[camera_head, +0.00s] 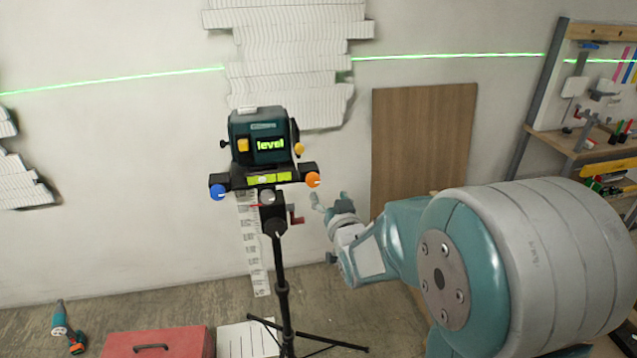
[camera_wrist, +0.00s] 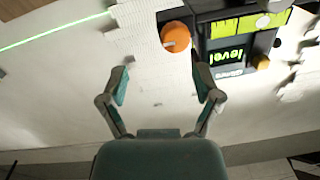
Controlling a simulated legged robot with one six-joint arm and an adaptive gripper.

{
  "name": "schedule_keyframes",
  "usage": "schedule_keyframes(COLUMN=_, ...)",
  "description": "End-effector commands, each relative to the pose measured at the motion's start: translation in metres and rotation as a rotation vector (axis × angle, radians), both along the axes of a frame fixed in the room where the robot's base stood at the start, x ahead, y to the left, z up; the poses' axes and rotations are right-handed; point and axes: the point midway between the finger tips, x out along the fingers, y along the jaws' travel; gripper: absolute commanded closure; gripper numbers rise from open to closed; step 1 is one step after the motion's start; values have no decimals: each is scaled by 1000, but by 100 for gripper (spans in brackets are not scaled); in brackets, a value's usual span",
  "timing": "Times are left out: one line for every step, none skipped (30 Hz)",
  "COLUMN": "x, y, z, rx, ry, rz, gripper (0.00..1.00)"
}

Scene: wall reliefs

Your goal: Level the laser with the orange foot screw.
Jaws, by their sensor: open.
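The laser (camera_head: 262,138) is a dark teal box with a green "level" display, on a tripod (camera_head: 281,270). Below the display is a yellow-green bubble vial (camera_head: 268,178). The orange foot screw (camera_head: 312,179) is at the right end of the base, and a blue screw (camera_head: 217,191) is at the left end. My gripper (camera_head: 328,199) is just right of and slightly below the orange screw. In the wrist view, my gripper (camera_wrist: 162,90) is open and empty, and the orange screw (camera_wrist: 175,37) lies beyond the fingertips, not between them. The laser also shows there, upside down (camera_wrist: 230,57).
A green laser line (camera_head: 440,56) crosses the wall, sloping at the left. White layered reliefs (camera_head: 290,60) and a brown board (camera_head: 422,135) are on the wall. A red toolbox (camera_head: 155,342) and a drill (camera_head: 67,328) are on the floor. A tool bench (camera_head: 590,140) stands right.

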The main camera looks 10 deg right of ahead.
Motion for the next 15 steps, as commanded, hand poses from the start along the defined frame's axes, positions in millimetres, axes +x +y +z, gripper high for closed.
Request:
schedule_keyframes(x=10, y=5, z=-1, rx=-2, ry=0, rz=4, gripper=18)
schedule_keyframes(x=16, y=6, z=-1, rx=-4, ry=0, rz=4, gripper=18)
schedule_keyframes(x=24, y=8, z=0, rx=-5, ry=0, rz=4, gripper=18)
schedule_keyframes(x=29, y=10, z=-1, rx=-6, ry=1, rz=4, gripper=18)
schedule_keyframes(x=34, y=11, z=0, rx=-7, ry=0, rz=5, gripper=18)
schedule_keyframes(x=40, y=12, z=0, rx=-7, ry=0, rz=5, gripper=18)
schedule_keyframes(x=44, y=12, z=0, rx=-7, ry=0, rz=4, gripper=18)
schedule_keyframes(x=48, y=12, z=0, rx=-6, ry=1, rz=4, gripper=18)
schedule_keyframes(x=52, y=11, z=0, rx=-6, ry=0, rz=4, gripper=18)
schedule_keyframes(x=55, y=10, z=0, rx=-5, ry=1, rz=4, gripper=18)
schedule_keyframes(x=57, y=9, z=-1, rx=-4, ry=1, rz=4, gripper=18)
schedule_keyframes(x=59, y=8, z=0, rx=-4, ry=0, rz=4, gripper=18)
schedule_keyframes(x=61, y=7, z=0, rx=-3, ry=0, rz=4, gripper=18)
schedule_keyframes(x=61, y=6, z=0, rx=-2, ry=0, rz=3, gripper=18)
schedule_keyframes(x=62, y=5, z=0, rx=0, ry=0, rz=3, gripper=18)
